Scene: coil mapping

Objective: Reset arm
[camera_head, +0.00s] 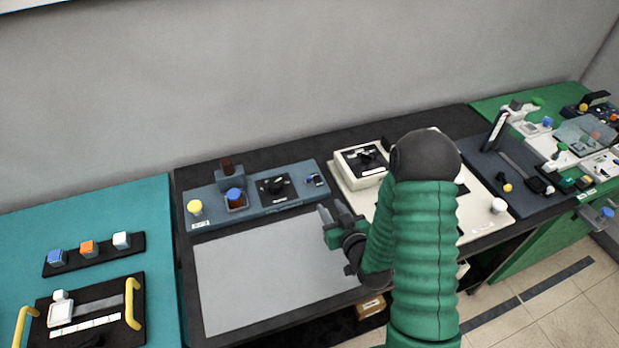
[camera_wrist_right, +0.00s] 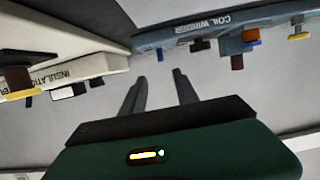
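My right arm, with a ribbed green sleeve, comes up from the bottom of the head view. Its right gripper (camera_head: 333,212) hangs over the right part of the grey mat, in front of the blue-grey coil winder panel (camera_head: 290,203). In the right wrist view the two dark fingers of the right gripper (camera_wrist_right: 161,88) stand apart with nothing between them. The wrist view also shows the panel labelled "COIL WINDER" (camera_wrist_right: 215,28) and a cream unit labelled "INSULATION" (camera_wrist_right: 100,66). My left gripper is not in view.
The grey mat (camera_head: 250,280) is bare. A cream station (camera_head: 475,225) is partly hidden behind my right arm. A teal table (camera_head: 60,220) at left holds a dark strip of coloured blocks and a tray with yellow handles (camera_head: 132,303). A green table (camera_head: 490,105) with equipment stands far right.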

